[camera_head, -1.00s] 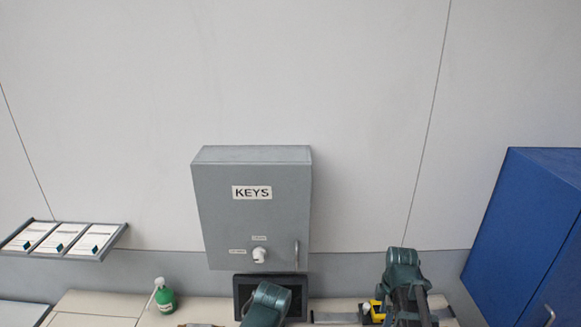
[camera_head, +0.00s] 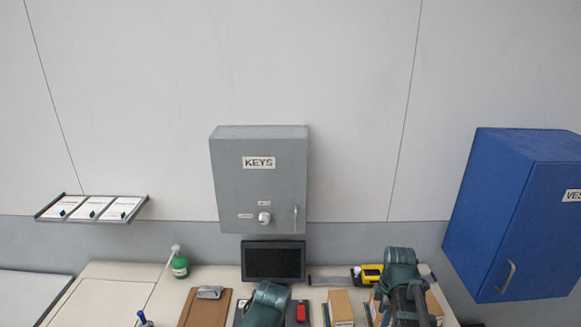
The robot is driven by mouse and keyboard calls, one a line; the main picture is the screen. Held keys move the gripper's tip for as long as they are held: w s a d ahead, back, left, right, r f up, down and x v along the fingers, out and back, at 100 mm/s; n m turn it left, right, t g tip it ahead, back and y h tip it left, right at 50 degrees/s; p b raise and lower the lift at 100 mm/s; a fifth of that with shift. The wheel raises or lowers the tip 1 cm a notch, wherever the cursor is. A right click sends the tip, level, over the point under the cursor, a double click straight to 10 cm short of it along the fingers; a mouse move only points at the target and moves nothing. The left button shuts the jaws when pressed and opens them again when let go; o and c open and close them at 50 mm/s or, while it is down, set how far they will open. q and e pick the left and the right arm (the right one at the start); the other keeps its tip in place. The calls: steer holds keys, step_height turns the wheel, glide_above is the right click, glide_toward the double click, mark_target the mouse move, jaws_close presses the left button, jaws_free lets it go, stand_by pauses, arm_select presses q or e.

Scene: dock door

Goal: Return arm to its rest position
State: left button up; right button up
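My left arm (camera_head: 265,303) shows at the bottom centre, in front of the dark screen. My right arm (camera_head: 402,285) shows at the bottom right, over the counter and partly in front of a cardboard box. Only dark green arm parts show clearly; the fingertips of both grippers cannot be made out. Nothing held can be seen. A grey KEYS cabinet (camera_head: 235,190) hangs on the wall ahead, its door shut, with a white knob (camera_head: 264,217) and a handle at the right.
The counter (camera_head: 112,288) holds a green spray bottle (camera_head: 179,263), a clipboard (camera_head: 190,310), a dark screen (camera_head: 273,262), cardboard boxes (camera_head: 341,308) and a yellow tool (camera_head: 371,271). A blue cabinet (camera_head: 495,220) juts out at right. A tray rack (camera_head: 93,208) is on the left wall.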

steer(key=s+a+f+m+b, duration=0.5)
steer(key=a+f+m+b, duration=0.1)
steer(key=a+f+b, duration=0.3)
steer(key=s+a+f+m+h+b, duration=0.1)
steer(key=s+a+f+m+b, duration=0.5)
steer(key=a+f+b, duration=0.3)
steer(key=shift+s+a+f+g, duration=0.25)
steer(key=shift+a+f+g, duration=0.2)
steer(key=shift+a, duration=0.5)
stand_by(1.0)
